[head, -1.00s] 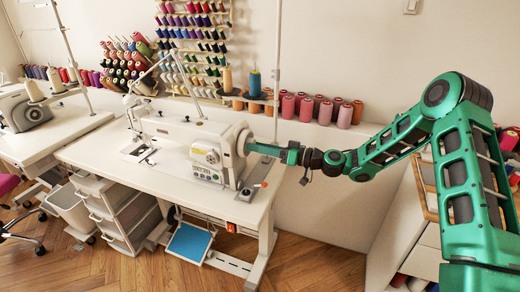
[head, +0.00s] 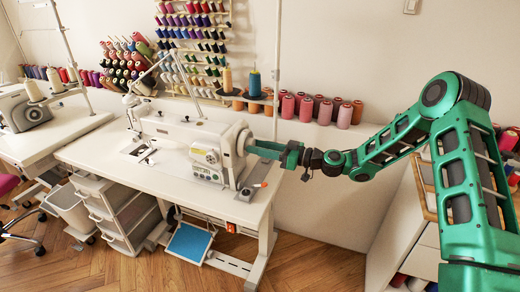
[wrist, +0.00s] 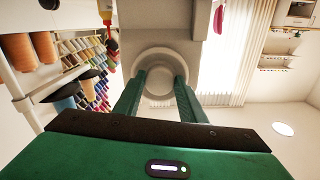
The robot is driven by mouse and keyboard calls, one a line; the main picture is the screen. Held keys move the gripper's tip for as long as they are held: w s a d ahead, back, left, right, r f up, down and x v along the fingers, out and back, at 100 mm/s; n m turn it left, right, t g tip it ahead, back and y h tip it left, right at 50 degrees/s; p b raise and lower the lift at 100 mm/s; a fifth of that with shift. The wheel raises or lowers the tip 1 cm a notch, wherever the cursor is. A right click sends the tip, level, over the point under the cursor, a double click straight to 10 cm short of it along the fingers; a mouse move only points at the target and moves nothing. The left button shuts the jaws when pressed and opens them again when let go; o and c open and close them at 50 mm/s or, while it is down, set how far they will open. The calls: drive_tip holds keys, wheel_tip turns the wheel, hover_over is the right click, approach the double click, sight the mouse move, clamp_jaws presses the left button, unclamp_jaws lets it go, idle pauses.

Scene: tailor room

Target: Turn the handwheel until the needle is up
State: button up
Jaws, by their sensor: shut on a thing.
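A white sewing machine (head: 185,138) stands on a white table. Its round white handwheel (head: 244,142) is at the machine's right end. My green gripper (head: 262,149) reaches in from the right with its fingers at the handwheel. In the wrist view my gripper (wrist: 160,88) has one finger on each side of the handwheel (wrist: 158,62) and is shut on it. The needle area (head: 142,152) is at the machine's left end; the needle itself is too small to make out.
Thread cones (head: 318,108) line a ledge behind the table. A second machine (head: 22,108) stands on another table at the far left. A white cabinet (head: 405,225) is at the right, under my arm. The floor (head: 320,268) between table and cabinet is clear.

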drive_tip(key=o, duration=1.1)
drive_tip(key=shift+s+f, duration=0.1)
drive_tip(key=shift+f, duration=0.35)
drive_tip(key=shift+c, duration=0.2)
drive_tip(key=shift+r, duration=0.25)
drive_tip(key=shift+d, duration=0.1)
drive_tip(key=v, duration=1)
drive_tip(key=shift+d, duration=0.25)
